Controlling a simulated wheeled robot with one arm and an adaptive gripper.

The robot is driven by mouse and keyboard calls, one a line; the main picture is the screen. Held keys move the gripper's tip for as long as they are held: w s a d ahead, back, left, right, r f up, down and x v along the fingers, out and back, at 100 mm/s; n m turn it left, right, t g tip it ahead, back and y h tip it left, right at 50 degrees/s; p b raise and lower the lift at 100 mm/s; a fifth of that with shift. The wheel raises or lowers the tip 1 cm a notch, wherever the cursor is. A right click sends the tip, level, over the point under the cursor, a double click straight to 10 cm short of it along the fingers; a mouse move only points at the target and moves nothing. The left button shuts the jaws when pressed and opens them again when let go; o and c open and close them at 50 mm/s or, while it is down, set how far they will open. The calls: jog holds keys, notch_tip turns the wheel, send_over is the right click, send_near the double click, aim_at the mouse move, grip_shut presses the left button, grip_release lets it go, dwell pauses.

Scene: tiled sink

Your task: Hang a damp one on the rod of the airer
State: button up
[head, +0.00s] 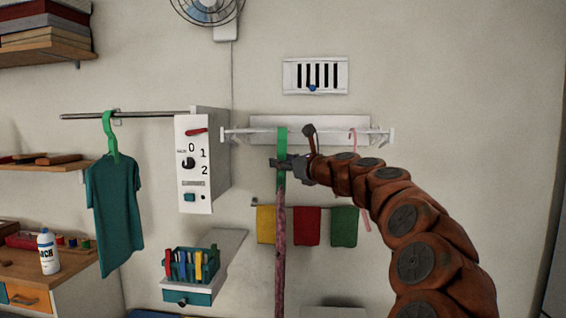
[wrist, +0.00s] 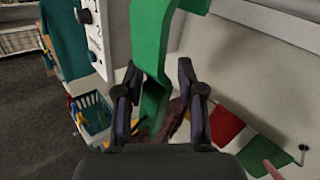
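The white airer (head: 345,119) is on the wall with a thin rod along its front. A green hanger (head: 282,142) stands edge-on at the rod's left half, its top overlapping the rod; I cannot tell if the hook is over it. A mottled dark pink garment (head: 279,235) hangs edge-on below it. My gripper (head: 280,162) is around the hanger just below the rod. In the wrist view the green hanger (wrist: 153,100) passes between the fingers, which stand apart with a gap on the right. A pink hanger (head: 353,138) is farther right, partly behind my arm.
A teal shirt (head: 114,215) hangs on a dark rod (head: 90,115) at left. A white control box (head: 201,165) stands close left of the airer. Yellow, red and green cloths (head: 306,226) hang below. A peg basket (head: 192,265) sits on a small shelf at lower left.

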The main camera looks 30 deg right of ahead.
jog(key=s+d, duration=0.1)
jog(key=s, duration=1)
jog(key=a+f+n+g+y, duration=0.2)
jog(key=a+f+n, duration=0.25)
jog(key=a, duration=0.55)
jog(key=a+f+n+g+y, duration=0.25)
jog(key=a+n, duration=0.35)
jog(key=a, duration=0.4)
jog(key=s+a+f+n+g+p, duration=0.2)
jog(key=s+a+f+n+g, duration=0.6)
jog(key=a+f, duration=0.55)
jog(key=s+d+f+n+g+h, duration=0.1)
jog(key=s+f+n, duration=0.3)
jog(key=s, duration=0.5)
jog(key=s+d+f+n+g+h, duration=0.1)
jog(key=s+f+n+g+h, duration=0.2)
jog(key=s+f, duration=0.4)
jog(key=s+f+n+g+h+p, duration=0.1)
jog(key=s+f+n+g+h, duration=0.1)
jog(key=s+f+n, duration=0.4)
jog(key=s+n+g, duration=0.1)
jog(key=s, duration=0.4)
jog(key=shift+s+d, duration=0.2)
jog(key=shift+d, duration=0.2)
jog(key=shift+g+h, duration=0.25)
